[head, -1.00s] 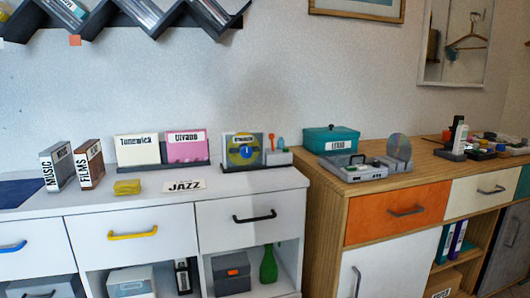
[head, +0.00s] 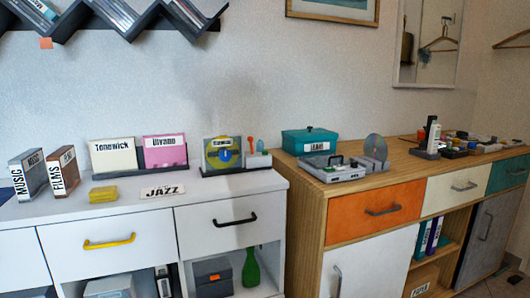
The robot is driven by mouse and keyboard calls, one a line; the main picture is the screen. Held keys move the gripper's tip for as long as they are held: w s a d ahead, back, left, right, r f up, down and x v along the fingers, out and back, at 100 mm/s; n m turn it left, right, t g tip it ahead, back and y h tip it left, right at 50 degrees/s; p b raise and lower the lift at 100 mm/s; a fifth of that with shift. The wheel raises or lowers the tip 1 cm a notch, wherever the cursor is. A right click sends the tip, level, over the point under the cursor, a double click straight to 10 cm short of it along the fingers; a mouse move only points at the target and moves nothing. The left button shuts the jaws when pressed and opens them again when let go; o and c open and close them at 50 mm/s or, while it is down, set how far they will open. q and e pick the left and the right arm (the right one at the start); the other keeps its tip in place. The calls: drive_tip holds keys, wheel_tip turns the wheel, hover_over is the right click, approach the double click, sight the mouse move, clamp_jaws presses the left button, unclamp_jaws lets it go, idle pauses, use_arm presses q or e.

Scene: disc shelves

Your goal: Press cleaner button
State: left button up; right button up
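A grey boxy device (head: 333,171) with a black part on top stands near the front left of the wooden cabinet top; it may be the cleaner, but a button is too small to make out. A shiny disc (head: 376,148) stands upright at its right end. Neither of my grippers is in view.
A teal box (head: 310,141) stands behind the device. The white cabinet (head: 130,214) on the left holds boxes, card holders and a disc case (head: 222,154).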

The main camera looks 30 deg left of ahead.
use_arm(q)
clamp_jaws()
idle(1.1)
